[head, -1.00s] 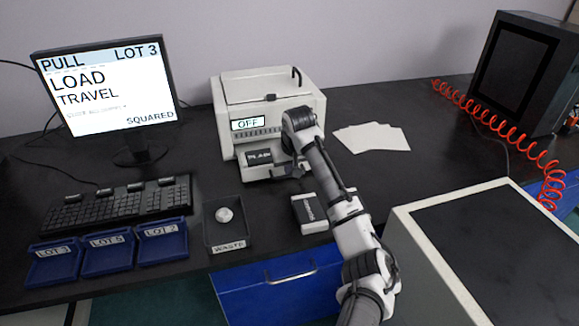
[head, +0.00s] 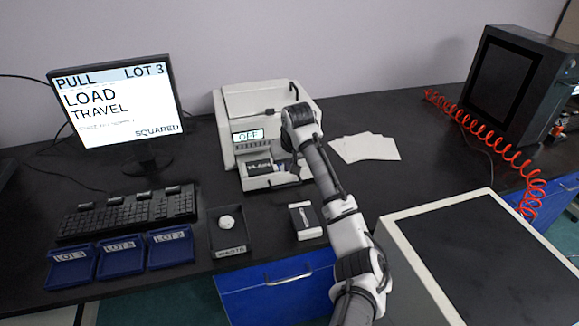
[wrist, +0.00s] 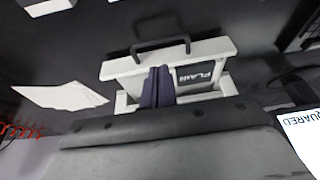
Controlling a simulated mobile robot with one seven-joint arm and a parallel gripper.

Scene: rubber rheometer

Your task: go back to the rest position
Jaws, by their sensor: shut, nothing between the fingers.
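My gripper (wrist: 158,87) shows in the wrist view as two dark blue fingers, closed together with nothing between them. They are in front of the white machine part with a dark handle and a PLAIN label (wrist: 195,73); contact cannot be told. In the head view, my arm reaches up to the white rheometer (head: 232,103), whose display (head: 248,135) reads OFF. The arm's end stands before the machine's right front, and the fingers are mostly hidden there.
White sheets (head: 365,147) lie right of the machine. A small black-and-white box (head: 305,220) and the WASTE tray (head: 214,238), holding a pale lump, are in front. Blue lot trays (head: 172,247), keyboard (head: 125,212) and monitor (head: 117,100) stand left. A red coiled hose (head: 480,135) is right.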

